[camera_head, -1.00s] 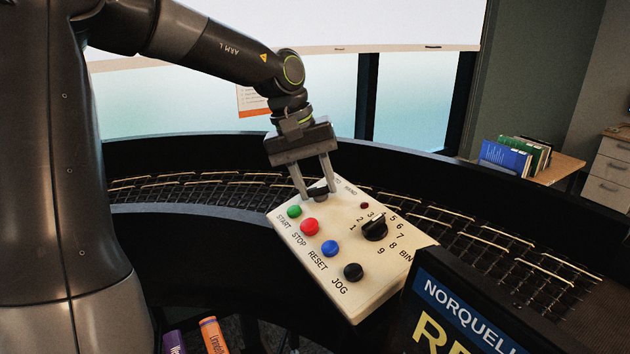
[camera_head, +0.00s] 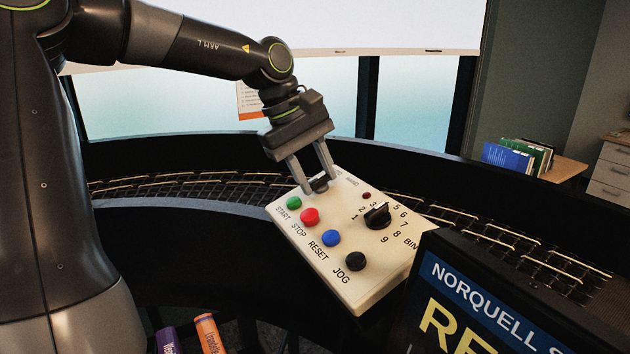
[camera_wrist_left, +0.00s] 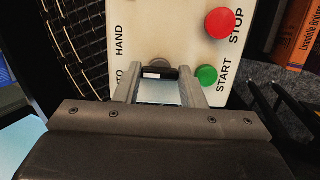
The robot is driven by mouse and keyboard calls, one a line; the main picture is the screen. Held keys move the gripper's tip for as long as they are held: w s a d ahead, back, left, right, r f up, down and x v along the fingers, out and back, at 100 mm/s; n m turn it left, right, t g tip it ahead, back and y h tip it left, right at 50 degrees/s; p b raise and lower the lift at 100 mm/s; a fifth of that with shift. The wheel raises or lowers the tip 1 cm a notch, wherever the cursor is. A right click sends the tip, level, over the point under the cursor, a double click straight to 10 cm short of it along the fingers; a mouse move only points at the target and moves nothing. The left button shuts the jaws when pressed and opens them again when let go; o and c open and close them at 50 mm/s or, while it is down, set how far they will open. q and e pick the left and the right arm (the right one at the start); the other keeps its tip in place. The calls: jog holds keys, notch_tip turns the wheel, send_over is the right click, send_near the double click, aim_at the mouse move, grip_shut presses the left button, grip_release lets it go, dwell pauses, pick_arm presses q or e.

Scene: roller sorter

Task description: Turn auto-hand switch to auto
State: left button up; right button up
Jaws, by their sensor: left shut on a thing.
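The cream control box (camera_head: 352,296) carries the auto-hand switch (camera_head: 320,184), a small dark knob near its far edge. My left gripper (camera_head: 321,190) reaches down from above with its two fingers on either side of this knob, shut on it. In the left wrist view the black knob (camera_wrist_left: 160,73) with a white mark sits between the finger ends (camera_wrist_left: 158,84). The HAND label shows there, while the AUTO label is partly hidden by a finger. My right gripper is not in view.
Green (camera_head: 293,203), red (camera_head: 309,216), blue (camera_head: 331,238) and black (camera_head: 356,261) buttons line the box's near side. A bin selector knob (camera_head: 377,215) sits to the right. A dark sign (camera_head: 490,310) stands in front at right. The roller track (camera_head: 180,187) curves behind.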

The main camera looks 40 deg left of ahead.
pick_arm(q)
jog(key=n+b, duration=0.1)
jog(key=n, duration=0.3)
jog(key=shift+t+b, duration=0.35)
jog(key=shift+t, duration=0.05)
jog(key=shift+n+b, duration=0.35)
jog(key=shift+n, duration=0.55)
jog(key=o, duration=1)
jog(key=shift+s+r, duration=0.1)
jog(key=v, duration=1.7)
jog(key=shift+s+a, duration=0.15)
jog(key=shift+s, duration=0.15)
jog(key=shift+n, duration=0.3)
